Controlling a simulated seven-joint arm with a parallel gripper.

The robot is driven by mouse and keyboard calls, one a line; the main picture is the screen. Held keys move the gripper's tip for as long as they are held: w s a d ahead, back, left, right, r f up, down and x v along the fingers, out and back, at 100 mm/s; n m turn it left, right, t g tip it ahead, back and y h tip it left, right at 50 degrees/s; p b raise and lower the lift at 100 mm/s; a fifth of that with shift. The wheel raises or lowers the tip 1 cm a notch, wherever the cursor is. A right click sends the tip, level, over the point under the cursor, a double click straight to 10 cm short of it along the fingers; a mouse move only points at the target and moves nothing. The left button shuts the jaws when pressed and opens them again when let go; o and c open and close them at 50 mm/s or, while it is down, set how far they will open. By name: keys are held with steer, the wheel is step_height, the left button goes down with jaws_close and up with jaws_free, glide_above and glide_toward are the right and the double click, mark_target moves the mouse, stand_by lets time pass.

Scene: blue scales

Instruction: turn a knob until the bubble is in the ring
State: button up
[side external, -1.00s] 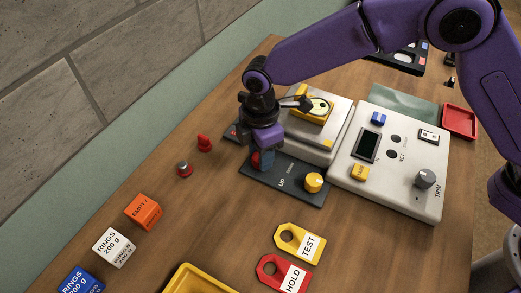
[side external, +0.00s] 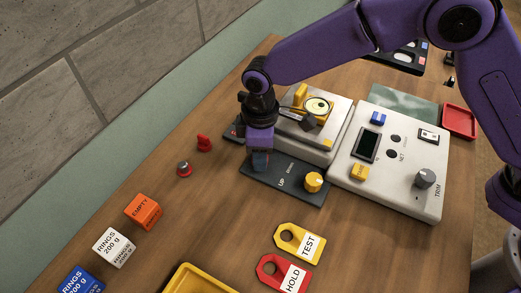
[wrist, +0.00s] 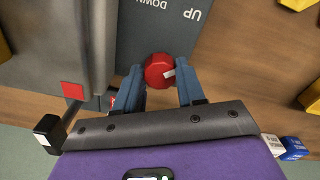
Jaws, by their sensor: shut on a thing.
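My gripper (side external: 261,156) points down at the left part of a dark control plate (side external: 285,188) marked UP. In the wrist view my gripper's blue fingers (wrist: 160,85) are shut on a red knob (wrist: 158,68) with a white mark, one finger on each side. The fingers hide the knob in the side view. A yellow knob (side external: 313,182) sits free at the plate's right end. A round bubble vial (side external: 317,106) in a yellow mount stands on the grey scale (side external: 335,127). The bubble is too small to place against the ring.
A grey console (side external: 400,185) with a dark trim knob (side external: 425,179) stands right of the scale. A red stop-like piece (side external: 204,143), a small red-and-grey knob (side external: 184,169) and an orange EMPTY block (side external: 143,211) lie left. TEST (side external: 299,243) and HOLD (side external: 283,273) tags lie in front.

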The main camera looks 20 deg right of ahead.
stand_by(0.3)
steer(key=o, duration=1.1)
steer(key=shift+c, duration=0.2)
steer(key=shift+r, duration=0.1)
step_height(320, 180, up, 17)
steer(key=shift+r, duration=0.2)
steer(key=s+d+f, duration=0.2)
steer(key=s+d, duration=0.6)
steer(key=d, duration=0.4)
steer(key=s+d+f+m, duration=0.1)
steer(key=s+d+f, duration=0.1)
steer(key=s+d, duration=0.5)
steer(key=s+d+f, duration=0.2)
steer(key=s+d, duration=0.6)
steer(key=d, duration=0.9)
steer(key=shift+s, duration=0.3)
